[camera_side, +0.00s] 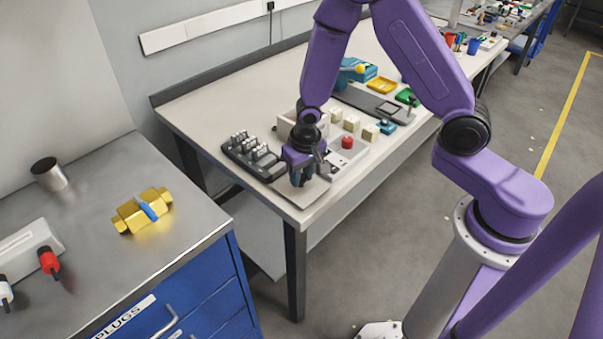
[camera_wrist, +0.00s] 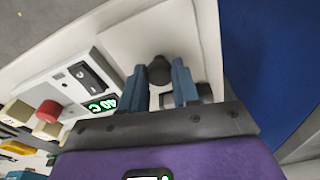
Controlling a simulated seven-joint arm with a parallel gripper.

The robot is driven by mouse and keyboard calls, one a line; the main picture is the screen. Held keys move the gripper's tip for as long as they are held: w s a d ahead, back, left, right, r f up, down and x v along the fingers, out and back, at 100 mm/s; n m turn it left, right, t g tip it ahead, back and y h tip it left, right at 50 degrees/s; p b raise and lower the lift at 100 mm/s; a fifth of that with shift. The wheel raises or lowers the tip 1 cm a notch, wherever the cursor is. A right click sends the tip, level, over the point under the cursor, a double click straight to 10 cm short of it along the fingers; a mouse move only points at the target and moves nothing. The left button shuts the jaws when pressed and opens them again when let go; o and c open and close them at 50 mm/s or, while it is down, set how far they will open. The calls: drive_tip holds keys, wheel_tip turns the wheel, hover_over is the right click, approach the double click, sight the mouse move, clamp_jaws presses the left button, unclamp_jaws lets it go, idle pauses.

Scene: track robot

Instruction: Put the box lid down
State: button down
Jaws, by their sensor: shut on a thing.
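The box lid is a pale flat plate (camera_wrist: 190,32) with a dark round knob (camera_wrist: 158,70) in the wrist view. My gripper (camera_wrist: 158,88) has its two blue fingers on either side of the knob and is shut on it. In the side view my gripper (camera_side: 300,178) points down over the near corner of the pale bench, with the lid (camera_side: 313,190) just under it. I cannot tell whether the lid touches the bench. A white box-like unit (camera_wrist: 60,82) with a black switch, a green display and a red button (camera_side: 347,142) stands right beside the lid.
A dark rack of grey pegs (camera_side: 250,152) stands left of my gripper. Several cream blocks (camera_side: 352,123) lie behind the red button. A metal-topped cabinet (camera_side: 100,262) with a gold part (camera_side: 143,210) is at lower left. The bench edge is close by.

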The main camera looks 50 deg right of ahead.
sight(306, 191)
drive_tip(key=shift+f, duration=0.15)
drive_tip(key=c, duration=0.8)
unclamp_jaws()
drive_tip(key=r, duration=0.4)
drive_tip(key=s+r, duration=0.1)
drive_tip(key=r, duration=0.7)
drive_tip(key=shift+s+a+r, duration=0.15)
drive_tip(key=shift+s, duration=0.05)
drive_tip(key=s+r+n, duration=0.2)
drive_tip(key=s+n, duration=0.3)
drive_tip(key=s, duration=0.3)
drive_tip(key=s+d+r+n, duration=0.1)
drive_tip(key=s+r+n, duration=0.2)
drive_tip(key=s+n, duration=0.2)
drive_tip(key=s+d+r+n+g, duration=0.1)
drive_tip(key=s+n, duration=0.3)
drive_tip(key=s, duration=0.7)
drive_tip(key=shift+s+r+n+y, duration=0.3)
drive_tip(key=shift+r+n, duration=0.1)
drive_tip(key=shift+r, duration=0.25)
